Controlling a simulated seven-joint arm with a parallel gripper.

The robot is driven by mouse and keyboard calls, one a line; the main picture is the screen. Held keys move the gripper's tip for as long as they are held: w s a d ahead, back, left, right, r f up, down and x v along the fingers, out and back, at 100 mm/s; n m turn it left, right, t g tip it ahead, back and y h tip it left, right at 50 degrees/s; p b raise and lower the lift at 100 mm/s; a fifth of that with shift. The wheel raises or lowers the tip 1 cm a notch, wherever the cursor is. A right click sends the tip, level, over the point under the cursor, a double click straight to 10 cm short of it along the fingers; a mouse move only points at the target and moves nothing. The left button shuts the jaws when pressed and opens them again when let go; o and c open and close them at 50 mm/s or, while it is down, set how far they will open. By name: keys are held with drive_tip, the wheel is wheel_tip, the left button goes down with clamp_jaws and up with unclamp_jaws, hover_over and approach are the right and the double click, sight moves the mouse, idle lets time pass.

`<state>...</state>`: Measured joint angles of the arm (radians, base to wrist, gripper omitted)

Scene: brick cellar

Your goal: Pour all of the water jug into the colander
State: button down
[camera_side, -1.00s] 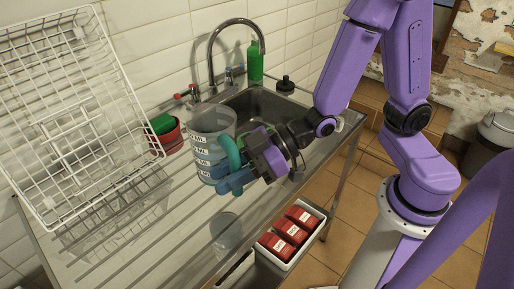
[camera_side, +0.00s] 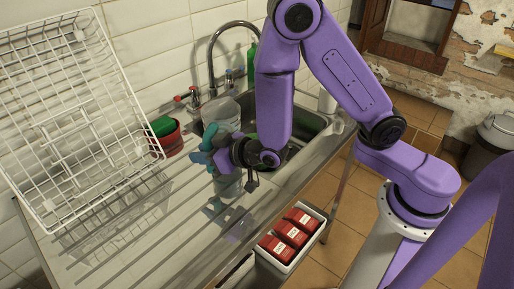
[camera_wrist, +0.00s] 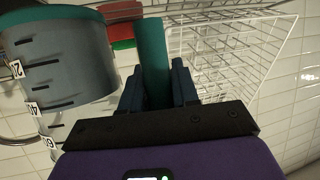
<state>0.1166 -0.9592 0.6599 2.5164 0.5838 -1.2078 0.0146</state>
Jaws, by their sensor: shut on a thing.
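The water jug (camera_side: 221,112) is a clear grey measuring jug with a teal handle and printed level marks. My gripper (camera_side: 216,150) is shut on its handle, which stands between the two blue fingers in the wrist view (camera_wrist: 155,65). In the side view the jug looks about upright, above the draining board at the sink's left edge, and my gripper and wrist hide part of it. The wrist view shows its marked wall (camera_wrist: 65,70) at the left; the water level is unclear. I cannot make out the colander for sure; my arm covers part of the sink.
The metal sink (camera_side: 308,128) lies right of the jug, with a curved tap (camera_side: 212,50) behind. A white wire rack (camera_side: 75,110) and a red pot (camera_side: 170,138) stand at left. A white tray of red boxes (camera_side: 290,240) is at the front.

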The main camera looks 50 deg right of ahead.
sight(220, 115)
drive_tip(key=shift+w+d+f+m+h, duration=0.3)
drive_tip(key=shift+d+m+h, duration=0.25)
drive_tip(key=shift+d, duration=0.1)
drive_tip(key=shift+w+d+f+m+h, duration=0.3)
drive_tip(key=shift+d+m+h, duration=0.15)
drive_tip(key=shift+d+h, duration=0.15)
drive_tip(key=shift+w+d+r+m+g+y, duration=0.1)
drive_tip(key=shift+d+r+m+y, duration=0.25)
drive_tip(key=shift+r, duration=0.3)
drive_tip(key=shift+w+d+r+m+g+y, duration=0.1)
drive_tip(key=shift+d+r+m+y, duration=0.25)
drive_tip(key=shift+r, duration=0.3)
drive_tip(key=shift+d+r+m+g+y, duration=0.1)
drive_tip(key=shift+d+r+m+y, duration=0.1)
drive_tip(key=shift+r+m+y, duration=0.3)
drive_tip(key=shift+w+d+r+m+y, duration=0.15)
drive_tip(key=shift+d+r+m+y, duration=0.05)
drive_tip(key=shift+d+r+m, duration=0.25)
drive_tip(key=shift+w+d+r+m+y, duration=0.15)
drive_tip(key=shift+d+r+m, duration=0.2)
drive_tip(key=shift+d+r, duration=0.2)
drive_tip(key=shift+w+d+r+m+y, duration=0.2)
drive_tip(key=shift+d+r+m+y, duration=0.2)
drive_tip(key=shift+d, duration=0.4)
drive_tip(key=shift+d+m+g+y, duration=0.15)
drive_tip(key=shift+m+g+y, duration=0.15)
drive_tip(key=shift+w+d, duration=0.15)
drive_tip(key=shift+d, duration=0.1)
